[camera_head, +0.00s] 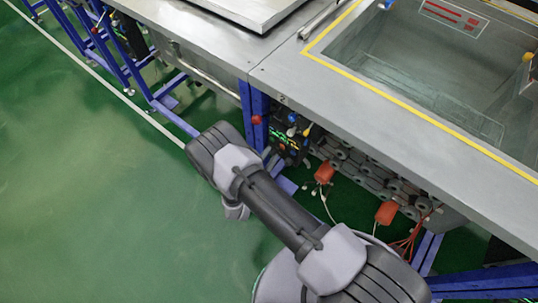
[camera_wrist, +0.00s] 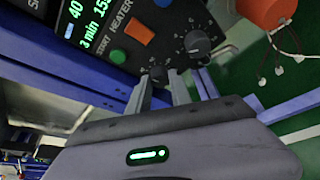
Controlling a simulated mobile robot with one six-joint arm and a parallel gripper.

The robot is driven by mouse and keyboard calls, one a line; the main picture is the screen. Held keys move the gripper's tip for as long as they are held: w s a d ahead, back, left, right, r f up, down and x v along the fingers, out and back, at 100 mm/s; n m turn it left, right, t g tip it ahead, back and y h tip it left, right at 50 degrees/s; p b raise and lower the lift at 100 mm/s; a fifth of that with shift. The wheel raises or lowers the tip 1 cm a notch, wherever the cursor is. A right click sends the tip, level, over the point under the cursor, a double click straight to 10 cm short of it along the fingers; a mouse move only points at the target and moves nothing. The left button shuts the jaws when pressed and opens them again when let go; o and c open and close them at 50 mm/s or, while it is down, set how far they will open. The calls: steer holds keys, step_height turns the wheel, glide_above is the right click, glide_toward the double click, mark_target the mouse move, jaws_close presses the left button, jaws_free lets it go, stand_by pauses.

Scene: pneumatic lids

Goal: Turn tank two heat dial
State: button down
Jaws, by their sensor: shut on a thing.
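The control panel (camera_wrist: 125,35) fills the top of the wrist view, with a lit green display, a HEATER label, an orange switch (camera_wrist: 138,31) and a green button (camera_wrist: 117,56). My gripper (camera_wrist: 160,82) is shut on a small black dial (camera_wrist: 158,74) at the panel's lower edge, one finger on each side. A larger black dial (camera_wrist: 197,42) with scale marks sits up and to the right, apart from the fingers. In the head view the panel (camera_head: 287,145) is small under the counter, and my arm hides the fingers. No tank number is readable.
An open tank (camera_head: 430,75) with a yellow border is set in the steel counter above the panel. Blue frame legs (camera_head: 258,112) stand close by. Orange boxes (camera_head: 325,172) with loose wires hang to the panel's right. Green floor at left is clear.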

steer(key=shift+m+t, duration=0.3)
steer(key=shift+m, duration=0.4)
steer(key=c, duration=1.5)
jaws_free()
steer(key=shift+o, duration=0.2)
steer(key=p+v, duration=0.5)
steer(key=v, duration=1.2)
steer(key=shift+s+d, duration=0.2)
steer(key=shift+s, duration=0.1)
steer(key=shift+r, duration=0.15)
